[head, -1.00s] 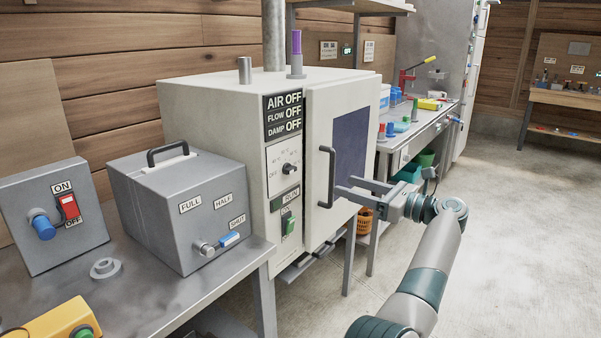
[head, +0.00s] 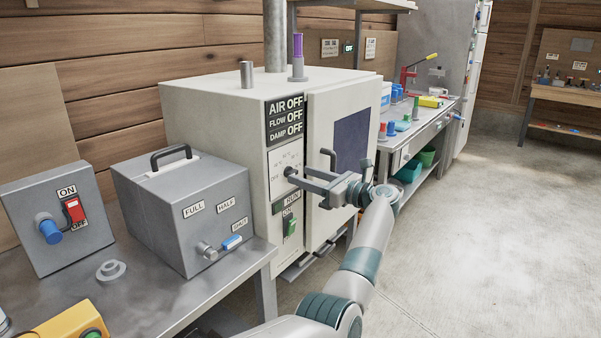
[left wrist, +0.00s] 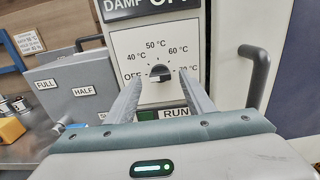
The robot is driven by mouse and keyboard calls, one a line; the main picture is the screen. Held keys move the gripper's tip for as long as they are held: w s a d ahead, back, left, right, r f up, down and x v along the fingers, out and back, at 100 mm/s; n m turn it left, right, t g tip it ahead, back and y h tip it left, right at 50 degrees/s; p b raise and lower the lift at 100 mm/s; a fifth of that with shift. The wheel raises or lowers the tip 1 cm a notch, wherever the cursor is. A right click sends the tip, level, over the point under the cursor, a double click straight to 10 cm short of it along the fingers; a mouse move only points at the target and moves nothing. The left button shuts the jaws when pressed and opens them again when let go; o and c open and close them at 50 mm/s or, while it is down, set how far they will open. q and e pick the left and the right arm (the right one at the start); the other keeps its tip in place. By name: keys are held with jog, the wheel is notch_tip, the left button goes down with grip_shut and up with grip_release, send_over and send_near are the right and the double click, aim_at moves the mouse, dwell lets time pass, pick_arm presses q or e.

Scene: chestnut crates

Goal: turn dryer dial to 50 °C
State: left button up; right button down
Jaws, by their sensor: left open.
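The dryer (head: 220,115) is a pale cabinet with a dark display (head: 285,119) reading AIR OFF, FLOW OFF, DAMP OFF. Its dial (left wrist: 160,71) is a small dark knob on a white plate, marked OFF, 40, 50, 60 and 70 °C, with 50 at the top. I cannot tell clearly where its pointer stands. My left gripper (head: 297,174) is open in front of the dial plate and partly hides the dial in the head view. In the left wrist view its fingers (left wrist: 162,82) stand on either side of the dial, with nothing held. My right gripper is not in view.
The dryer door's dark handle (left wrist: 261,76) is close right of my left gripper. Below the dial is a green RUN switch (head: 290,227). A grey box (head: 190,210) with a top handle and a red ON/OFF switch box (head: 60,215) stand on the left bench. The floor at right is clear.

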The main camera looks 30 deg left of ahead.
pick_arm(q)
jog(key=shift+w+a, duration=0.1)
jog(key=shift+a, duration=0.85)
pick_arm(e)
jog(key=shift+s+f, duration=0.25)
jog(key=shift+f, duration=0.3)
pick_arm(q)
jog(key=shift+c, duration=0.5)
jog(key=c, duration=0.9)
jog(key=shift+c, duration=0.2)
